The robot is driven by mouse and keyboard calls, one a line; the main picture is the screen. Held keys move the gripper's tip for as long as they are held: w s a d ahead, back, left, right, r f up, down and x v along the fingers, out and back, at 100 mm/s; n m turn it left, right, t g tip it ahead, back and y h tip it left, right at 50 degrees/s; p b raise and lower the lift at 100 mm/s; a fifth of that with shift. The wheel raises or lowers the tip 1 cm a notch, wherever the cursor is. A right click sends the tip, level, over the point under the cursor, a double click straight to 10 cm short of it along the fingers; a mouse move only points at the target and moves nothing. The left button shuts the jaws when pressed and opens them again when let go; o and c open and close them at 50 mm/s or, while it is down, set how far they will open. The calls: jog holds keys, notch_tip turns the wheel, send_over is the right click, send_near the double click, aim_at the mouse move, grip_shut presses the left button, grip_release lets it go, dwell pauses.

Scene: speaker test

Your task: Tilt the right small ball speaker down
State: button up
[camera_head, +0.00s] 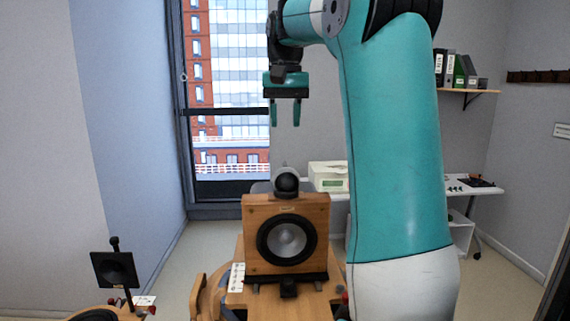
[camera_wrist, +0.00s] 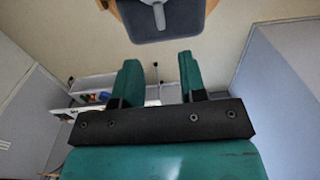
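In the head view, a small dark ball speaker (camera_head: 287,181) with a grey round face sits on top of a wooden box speaker (camera_head: 257,207), facing me. My gripper (camera_head: 285,118) hangs above it, fingers pointing down, with a clear gap between fingertips and ball. The fingers are apart, with nothing between them. In the wrist view, both green fingers of my gripper (camera_wrist: 160,72) show spread and empty. I cannot make out the ball speaker in the wrist view.
A black square speaker (camera_head: 115,269) on a stand is at lower left. A white table (camera_head: 482,191) with a pale box (camera_head: 329,172) stands behind. A wall shelf (camera_head: 470,91) holds binders. In the wrist view, a dark blue-grey padded object (camera_wrist: 190,22), perhaps a chair, lies beyond the fingers.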

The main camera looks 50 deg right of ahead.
aim_at(285, 162)
notch_tip(285, 162, down, 11)
jog(key=shift+r+p, duration=0.15)
jog(key=shift+p, duration=0.75)
grip_shut()
